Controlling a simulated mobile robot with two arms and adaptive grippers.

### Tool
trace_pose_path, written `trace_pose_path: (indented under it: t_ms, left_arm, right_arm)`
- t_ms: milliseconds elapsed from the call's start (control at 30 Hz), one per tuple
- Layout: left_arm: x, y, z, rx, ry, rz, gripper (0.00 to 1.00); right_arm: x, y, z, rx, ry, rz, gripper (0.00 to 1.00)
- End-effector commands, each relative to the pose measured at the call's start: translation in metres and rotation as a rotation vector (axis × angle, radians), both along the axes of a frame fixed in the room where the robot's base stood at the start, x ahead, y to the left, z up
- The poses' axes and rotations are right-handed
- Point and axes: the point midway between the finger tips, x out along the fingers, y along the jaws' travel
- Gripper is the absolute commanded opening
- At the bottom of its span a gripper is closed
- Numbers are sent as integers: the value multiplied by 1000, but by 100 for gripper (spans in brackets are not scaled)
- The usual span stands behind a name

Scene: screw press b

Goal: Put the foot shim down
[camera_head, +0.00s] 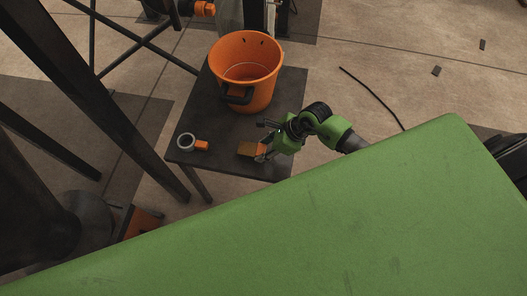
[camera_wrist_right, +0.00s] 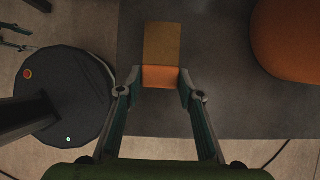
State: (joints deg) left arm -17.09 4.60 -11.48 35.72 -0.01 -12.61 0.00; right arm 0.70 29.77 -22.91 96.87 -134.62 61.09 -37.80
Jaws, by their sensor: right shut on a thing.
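The foot shim is a small block with a brown top and an orange end (camera_head: 250,149), over the front part of a dark table (camera_head: 225,158). My right gripper (camera_head: 263,150) is shut on the shim's near end. In the right wrist view the shim (camera_wrist_right: 163,44) points away from me between the two fingertips (camera_wrist_right: 160,82), with the dark tabletop behind it. I cannot tell whether its underside touches the table. My left gripper is not in view.
An orange bucket (camera_head: 246,68) with a dark handle stands at the back of the table. A grey ring with an orange tab (camera_head: 187,142) lies at the front left. Dark posts (camera_head: 75,75) rise on the left. Bare tabletop lies between ring and shim.

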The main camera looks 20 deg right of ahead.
Motion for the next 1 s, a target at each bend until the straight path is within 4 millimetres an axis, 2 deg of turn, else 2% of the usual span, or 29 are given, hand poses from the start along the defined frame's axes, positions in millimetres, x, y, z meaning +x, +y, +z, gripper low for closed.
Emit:
trace_pose_path:
  t_ms: [100,200,567,600,633,1000]
  left_arm:
    - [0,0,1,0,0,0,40]
    - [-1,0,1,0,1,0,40]
    - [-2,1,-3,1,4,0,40]
    - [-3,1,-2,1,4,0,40]
    - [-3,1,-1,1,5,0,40]
    - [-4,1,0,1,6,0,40]
  right_arm:
    - [0,1,-19,2,3,-2,8]
    - [0,0,-27,0,1,0,8]
    - [0,0,-32,0,0,2,8]
    - [0,0,-31,0,0,2,42]
    - [0,0,-31,0,0,1,50]
    - [0,0,-29,1,1,2,51]
